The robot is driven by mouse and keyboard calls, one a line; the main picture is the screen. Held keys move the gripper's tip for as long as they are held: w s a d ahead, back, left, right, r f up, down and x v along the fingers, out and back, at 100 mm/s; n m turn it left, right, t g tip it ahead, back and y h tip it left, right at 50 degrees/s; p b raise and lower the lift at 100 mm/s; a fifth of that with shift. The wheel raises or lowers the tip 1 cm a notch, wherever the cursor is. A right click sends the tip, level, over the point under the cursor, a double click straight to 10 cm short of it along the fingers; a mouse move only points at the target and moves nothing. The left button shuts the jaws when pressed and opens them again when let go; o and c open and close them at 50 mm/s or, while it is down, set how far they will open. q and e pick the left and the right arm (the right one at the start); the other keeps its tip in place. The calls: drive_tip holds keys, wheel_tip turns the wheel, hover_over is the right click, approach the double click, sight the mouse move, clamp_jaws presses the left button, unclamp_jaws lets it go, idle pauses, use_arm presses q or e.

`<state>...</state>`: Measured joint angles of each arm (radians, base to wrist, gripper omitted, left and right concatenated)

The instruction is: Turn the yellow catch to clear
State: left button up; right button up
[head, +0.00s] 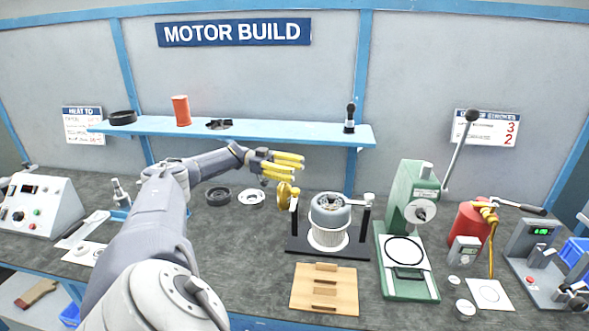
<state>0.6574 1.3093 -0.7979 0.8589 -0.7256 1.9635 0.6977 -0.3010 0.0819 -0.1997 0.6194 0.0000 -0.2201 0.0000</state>
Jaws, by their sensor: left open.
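The motor fixture (329,221) stands mid-bench on a black base, with a grey-topped, pale ribbed motor body between two dark posts. A yellow catch (284,196), round and brassy, shows at the top of the left post. A pale catch-like piece (368,198) sits atop the right post. My left gripper (289,165) has yellow fingers, open with a gap between them and nothing held. It hangs just above the yellow catch and appears apart from it, though depth is hard to judge. The catch's exact turn is too small to tell. My right gripper is out of view.
A wooden board (325,289) lies in front of the fixture. A green press (408,230) with a tall lever stands close on the right, beside a red container (468,225). A blue shelf (270,130) runs behind.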

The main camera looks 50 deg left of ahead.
use_arm(q)
drive_tip(key=shift+w+a, duration=0.2)
drive_tip(key=shift+w, duration=0.1)
drive_tip(key=shift+r, duration=0.2)
drive_tip(key=shift+s+d+r, duration=0.1)
drive_tip(key=shift+d+r, duration=0.05)
drive_tip(key=shift+r, duration=0.2)
drive_tip(key=shift+f, duration=0.1)
